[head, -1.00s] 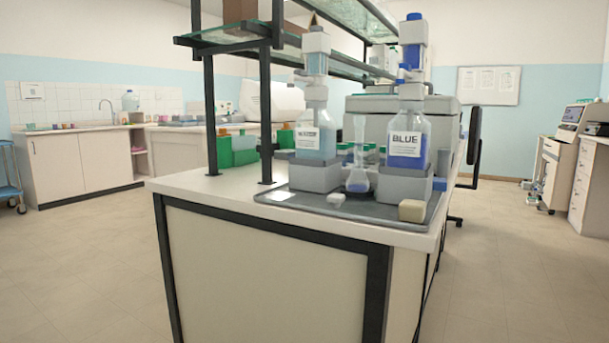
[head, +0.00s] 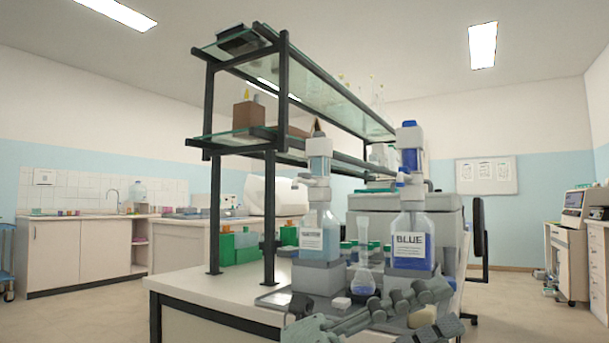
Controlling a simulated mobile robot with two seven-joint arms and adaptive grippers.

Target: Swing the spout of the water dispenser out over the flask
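The clear bottle-top dispenser (head: 320,221) stands on a grey block on the tray, holding pale liquid; its label is too small to read. Its spout seems to be the small piece at the left of its head, not over the flask, but this is hard to make out. The glass flask (head: 363,279), with a little bluish liquid, stands between it and the dispenser labelled BLUE (head: 411,221). My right gripper is not seen.
A beige block (head: 422,317) lies behind my gripper, and a small white piece (head: 341,303) lies near the flask. The glass-shelved rack (head: 275,210) rises close behind and left of the dispensers. The bench's left front (head: 195,288) is clear.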

